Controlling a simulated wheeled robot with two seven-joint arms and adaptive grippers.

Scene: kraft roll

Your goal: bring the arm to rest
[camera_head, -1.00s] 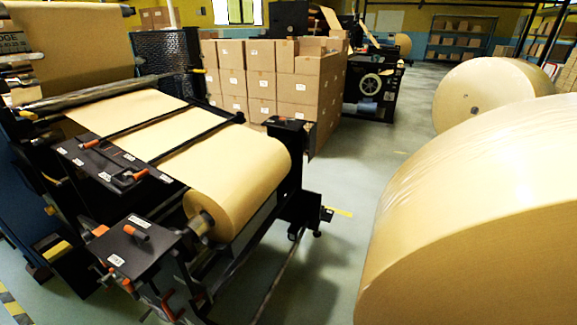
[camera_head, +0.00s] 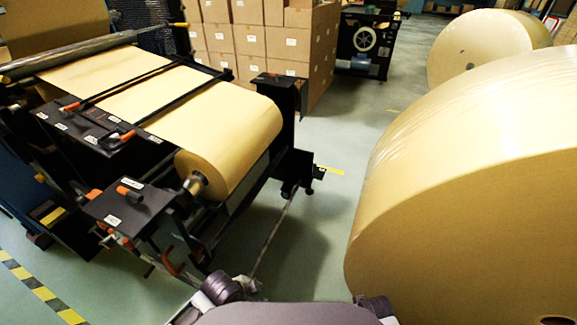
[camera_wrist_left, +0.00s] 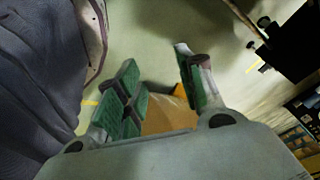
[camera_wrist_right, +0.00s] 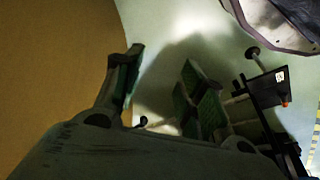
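My left gripper (camera_wrist_left: 157,72) shows in the left wrist view with its green-padded fingers spread apart. A brown patch (camera_wrist_left: 165,116) shows between these fingers; I cannot tell what it is, and no grip on it shows. My right gripper (camera_wrist_right: 163,62) shows in the right wrist view, its fingers also apart with pale floor between them. Grey parts of my own body and arms stand at the bottom edge of the head view, where neither pair of fingertips can be made out clearly.
A large kraft roll (camera_head: 470,190) fills the right side, and its brown face (camera_wrist_right: 55,70) is close beside my right gripper. A machine with a smaller paper roll (camera_head: 235,150) stands left. Stacked cartons (camera_head: 255,42) and another roll (camera_head: 485,50) are behind. Green floor (camera_head: 320,215) lies between.

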